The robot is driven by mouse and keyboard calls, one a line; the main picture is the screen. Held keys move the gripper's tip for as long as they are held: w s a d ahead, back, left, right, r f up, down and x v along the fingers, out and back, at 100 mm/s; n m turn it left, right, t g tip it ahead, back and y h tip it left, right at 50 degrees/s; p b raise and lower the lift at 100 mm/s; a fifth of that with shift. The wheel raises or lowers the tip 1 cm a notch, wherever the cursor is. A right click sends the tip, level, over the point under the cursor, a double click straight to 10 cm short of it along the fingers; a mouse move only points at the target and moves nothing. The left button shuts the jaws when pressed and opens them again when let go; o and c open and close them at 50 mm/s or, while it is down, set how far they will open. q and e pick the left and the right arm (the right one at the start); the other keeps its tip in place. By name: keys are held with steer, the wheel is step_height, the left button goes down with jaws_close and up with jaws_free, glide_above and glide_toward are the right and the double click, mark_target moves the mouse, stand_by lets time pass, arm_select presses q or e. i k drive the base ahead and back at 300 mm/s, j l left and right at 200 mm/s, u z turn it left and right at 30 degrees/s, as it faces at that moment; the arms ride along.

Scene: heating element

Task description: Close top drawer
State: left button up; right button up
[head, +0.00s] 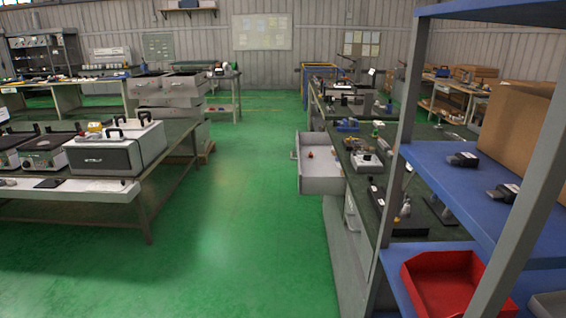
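A light grey drawer (321,178) stands pulled out from the left side of the right-hand workbench (352,150), near its top. It juts out over the green floor, and a small red object (310,155) shows in or at it. More of the bench's grey cabinet front shows below and nearer to me, partly hidden by the shelf rack. Neither of my grippers is in the head view.
A blue shelf rack (469,185) with grey posts stands close at right, holding a red bin (440,287) and a cardboard box (515,125). A table (60,190) with grey cases stands at left. The green floor (235,230) between is clear.

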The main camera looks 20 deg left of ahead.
mark_target(323, 175)
steer(key=i+j, duration=0.1)
steer(key=j, duration=0.35)
steer(key=i+j, duration=0.15)
steer(key=j, duration=0.3)
steer(key=i+j, duration=0.1)
steer(key=j, duration=0.35)
steer(key=i+j, duration=0.7)
steer(key=i, duration=0.25)
steer(key=i+j, duration=0.1)
steer(key=i, duration=1.3)
steer(key=l+z, duration=0.05)
steer(key=l, duration=0.05)
